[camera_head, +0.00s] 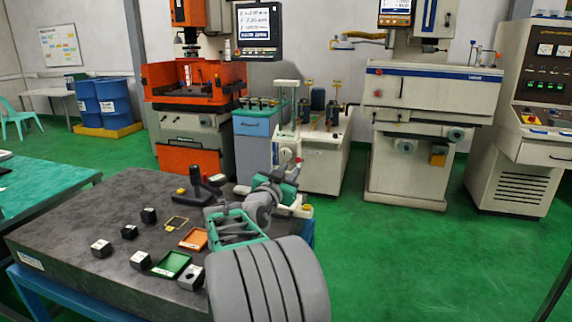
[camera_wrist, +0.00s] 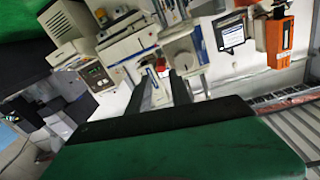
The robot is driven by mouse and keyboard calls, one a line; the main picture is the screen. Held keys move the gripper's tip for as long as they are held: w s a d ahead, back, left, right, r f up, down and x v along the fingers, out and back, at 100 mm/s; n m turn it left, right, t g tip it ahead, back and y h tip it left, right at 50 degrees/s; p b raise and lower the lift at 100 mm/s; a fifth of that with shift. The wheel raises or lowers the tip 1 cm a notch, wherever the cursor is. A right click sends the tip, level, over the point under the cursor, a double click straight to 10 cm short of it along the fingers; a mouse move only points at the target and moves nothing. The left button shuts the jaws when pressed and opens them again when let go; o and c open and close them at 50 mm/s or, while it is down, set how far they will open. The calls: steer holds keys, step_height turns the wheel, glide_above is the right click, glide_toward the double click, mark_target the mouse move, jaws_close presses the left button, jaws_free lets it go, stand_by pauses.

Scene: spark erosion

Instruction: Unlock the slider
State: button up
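I cannot pick out the slider with certainty. A pale upright column with a round part (camera_head: 286,155) stands beyond my arm's end in the head view; it may carry the slider, but no lock shows clearly. My gripper (camera_wrist: 160,77) shows two dark parallel fingers with a gap between them in the wrist view. It is open, with nothing seen between the fingers. A red spot (camera_wrist: 161,65) on pale equipment lies just past the fingertips; I cannot tell what it is. In the head view my arm's end is near the far right table corner, and its fingers are hard to make out.
Machines stand behind, including an orange one (camera_head: 190,155). Green floor at right is clear.

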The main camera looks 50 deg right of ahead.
mark_target(300, 160)
steer(key=p+x, duration=0.1)
steer(key=x, duration=0.5)
steer(key=shift+w+d+p, duration=0.25)
steer(key=shift+d+p, duration=0.1)
steer(key=shift+p, duration=0.05)
jaws_close()
stand_by(0.9)
